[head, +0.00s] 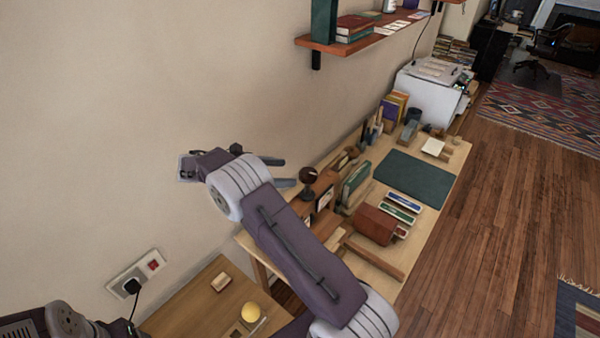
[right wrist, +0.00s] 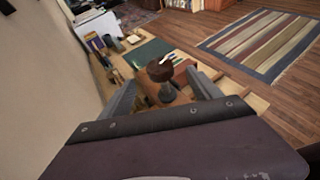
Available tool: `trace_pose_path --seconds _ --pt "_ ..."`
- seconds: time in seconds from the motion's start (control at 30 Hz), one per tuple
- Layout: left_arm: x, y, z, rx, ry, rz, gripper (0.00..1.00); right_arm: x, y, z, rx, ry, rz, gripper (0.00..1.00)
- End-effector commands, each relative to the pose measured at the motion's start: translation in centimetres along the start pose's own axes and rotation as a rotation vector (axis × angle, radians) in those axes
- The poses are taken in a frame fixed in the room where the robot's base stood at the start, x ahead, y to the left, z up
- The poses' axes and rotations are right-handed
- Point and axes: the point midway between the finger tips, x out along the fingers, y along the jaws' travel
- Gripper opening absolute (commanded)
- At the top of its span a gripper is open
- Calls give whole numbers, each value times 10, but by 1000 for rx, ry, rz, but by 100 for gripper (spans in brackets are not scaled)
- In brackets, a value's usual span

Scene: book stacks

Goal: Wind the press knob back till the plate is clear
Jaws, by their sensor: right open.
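The dark brown round press knob (head: 309,175) stands above the near left part of the workbench, just beyond my right gripper's fingertips. My right gripper (head: 281,172) is open, its two fingers pointing toward the knob with a gap between them. In the right wrist view the knob (right wrist: 160,70) shows on a stem between the open fingers (right wrist: 161,80), with no grip on it. A brown wooden frame (head: 322,198) lies below the knob; I cannot make out the press plate or how far it stands from anything. My left gripper is not visible.
The workbench holds upright green books (head: 355,182), a brown box (head: 375,225), a green mat (head: 415,180) and a white printer (head: 428,92) beyond. The wall runs close on the left, with a shelf (head: 370,37) above.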

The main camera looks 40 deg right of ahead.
Motion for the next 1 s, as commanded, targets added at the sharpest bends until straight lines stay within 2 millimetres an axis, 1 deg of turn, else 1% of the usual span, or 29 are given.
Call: trace_pose_path --seconds 0.07,0.17,0.27,0.4,0.5,0.6,0.73,0.93,0.97,1.0 --pt "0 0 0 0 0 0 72 -2 0 -1 -1 0 4 72" --pt "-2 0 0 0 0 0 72 4 0 0 0 0 2 72" --pt "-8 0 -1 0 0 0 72 20 -1 2 -1 0 -1 72" --pt "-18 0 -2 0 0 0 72 50 -1 3 -1 0 -3 72" --pt "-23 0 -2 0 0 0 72 69 -1 2 0 1 -3 72" --pt "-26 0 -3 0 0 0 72 82 -1 1 0 1 -2 72" --pt "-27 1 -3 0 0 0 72 89 0 0 2 2 1 72" --pt "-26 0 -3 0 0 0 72 90 0 -1 2 2 1 72" --pt "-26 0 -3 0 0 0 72 90 0 -1 2 2 1 67" --pt "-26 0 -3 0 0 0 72 90 0 -1 2 2 1 56"
